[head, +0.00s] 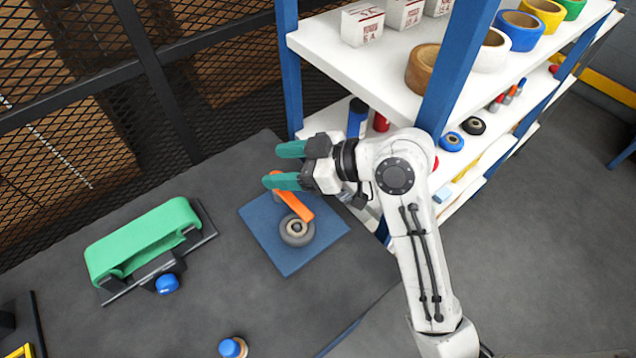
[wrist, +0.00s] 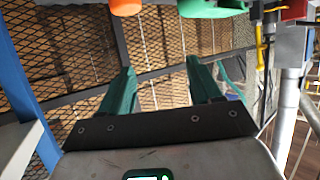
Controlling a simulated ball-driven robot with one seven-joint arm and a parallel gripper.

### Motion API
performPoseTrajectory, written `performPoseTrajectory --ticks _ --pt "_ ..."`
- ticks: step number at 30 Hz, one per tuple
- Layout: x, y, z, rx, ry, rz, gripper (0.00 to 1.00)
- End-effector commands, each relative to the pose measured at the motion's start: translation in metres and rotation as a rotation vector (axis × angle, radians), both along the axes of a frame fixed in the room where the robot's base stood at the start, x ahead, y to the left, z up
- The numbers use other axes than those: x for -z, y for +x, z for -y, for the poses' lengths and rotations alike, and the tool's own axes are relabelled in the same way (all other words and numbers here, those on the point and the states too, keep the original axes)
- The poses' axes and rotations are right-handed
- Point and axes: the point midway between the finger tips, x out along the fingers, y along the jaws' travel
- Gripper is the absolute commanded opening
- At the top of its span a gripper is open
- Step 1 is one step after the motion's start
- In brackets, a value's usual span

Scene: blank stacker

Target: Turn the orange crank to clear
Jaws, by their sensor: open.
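The orange crank (head: 295,204) stands on a blue square plate (head: 325,236) on the dark table, with a grey round hub (head: 297,230) at its lower end. My gripper (head: 280,166) is open, its two green fingers pointing left over the crank's upper end in the head view. The lower finger overlaps the crank's far end in the picture; I cannot tell whether they touch. In the wrist view the fingers (wrist: 163,92) are apart with nothing between them. An orange piece (wrist: 126,6), likely the crank, is cut off at the top edge there.
A green belt unit (head: 140,238) with a blue knob (head: 167,283) stands left on the table. A blue-topped button (head: 232,347) is at the front. A blue-and-white shelf (head: 400,105) with tape rolls and boxes is close on the right. A mesh fence (head: 90,110) stands behind.

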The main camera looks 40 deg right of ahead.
Motion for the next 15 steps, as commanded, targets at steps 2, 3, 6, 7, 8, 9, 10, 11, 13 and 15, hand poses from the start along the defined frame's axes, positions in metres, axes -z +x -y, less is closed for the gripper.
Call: performPoseTrajectory --ticks 2,3,6,7,8,9,10,11,13,15 --pt "-0.009 -0.015 0.000 0.001 -0.001 0.001 0.63" --pt "-0.012 -0.023 0.000 0.001 0.000 0.001 0.63" --pt "-0.022 -0.044 0.000 0.001 0.000 0.000 0.63" --pt "-0.025 -0.050 0.000 0.001 0.000 0.000 0.63" --pt "-0.030 -0.055 0.000 0.001 0.001 -0.002 0.63" --pt "-0.034 -0.056 0.000 0.000 0.002 -0.005 0.63" --pt "-0.035 -0.058 0.000 0.000 0.002 -0.006 0.63" --pt "-0.036 -0.060 0.000 0.000 0.003 -0.007 0.63" --pt "-0.038 -0.065 0.000 0.001 0.002 -0.005 0.63" --pt "-0.041 -0.070 0.000 0.001 0.002 -0.005 0.63"
